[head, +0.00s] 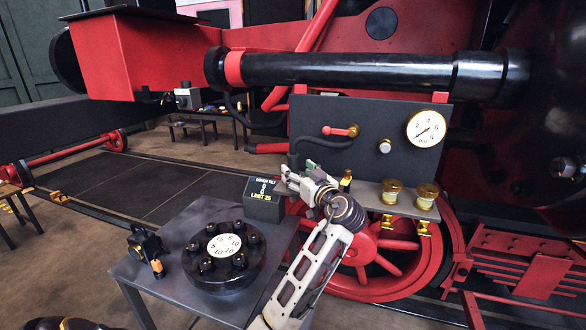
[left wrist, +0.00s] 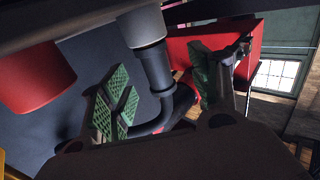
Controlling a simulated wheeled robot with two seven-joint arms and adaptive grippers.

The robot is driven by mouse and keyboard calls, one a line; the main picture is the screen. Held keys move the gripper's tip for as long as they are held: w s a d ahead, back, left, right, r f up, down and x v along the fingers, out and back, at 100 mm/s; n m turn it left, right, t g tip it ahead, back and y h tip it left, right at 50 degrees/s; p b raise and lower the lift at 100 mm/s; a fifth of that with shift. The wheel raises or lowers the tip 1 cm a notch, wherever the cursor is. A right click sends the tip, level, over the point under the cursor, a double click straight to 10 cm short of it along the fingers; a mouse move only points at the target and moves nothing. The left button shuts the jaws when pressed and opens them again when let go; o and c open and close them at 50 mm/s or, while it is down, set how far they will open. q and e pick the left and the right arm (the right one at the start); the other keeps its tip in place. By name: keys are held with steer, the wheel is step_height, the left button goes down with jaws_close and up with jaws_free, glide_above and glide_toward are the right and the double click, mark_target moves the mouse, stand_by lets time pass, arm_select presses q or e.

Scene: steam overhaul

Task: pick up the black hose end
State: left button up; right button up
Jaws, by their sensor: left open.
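The black hose (head: 296,158) curves up beside the left part of the dark gauge panel, and its end (head: 338,143) lies horizontally against the panel just below a red lever. My left gripper (head: 300,170) is open below and in front of the hose end in the head view. In the left wrist view the black hose end (left wrist: 156,70) has a light grey collar above it and bends below into the hose. It shows between the green-padded fingers of the open left gripper (left wrist: 160,95); I see no contact.
The gauge panel (head: 398,155) carries a pressure gauge and a ledge with brass-capped jars. A grey table (head: 180,285) holds a black bolted flange (head: 222,262), a small display box (head: 263,199) and a small black device (head: 146,246). A red wheel (head: 375,255) stands behind my arm.

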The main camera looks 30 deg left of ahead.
mark_target(296, 167)
steer(key=shift+d, duration=0.1)
arm_select(q)
steer(key=shift+w, duration=0.1)
steer(key=shift+w+a+p, duration=0.3)
steer(key=shift+a+p, duration=0.05)
steer(key=shift+a, duration=0.1)
steer(key=p+x, duration=0.1)
steer(key=x, duration=0.1)
steer(key=shift+w+a, duration=0.15)
steer(key=shift+w, duration=0.2)
steer(key=shift+w+a, duration=0.3)
steer(key=shift+a, duration=0.25)
steer(key=shift+f, duration=0.1)
arm_select(e)
steer(key=shift+w+a+r, duration=0.1)
steer(key=shift+a+r, duration=0.1)
steer(key=shift+r, duration=0.85)
steer(key=shift+d, duration=0.2)
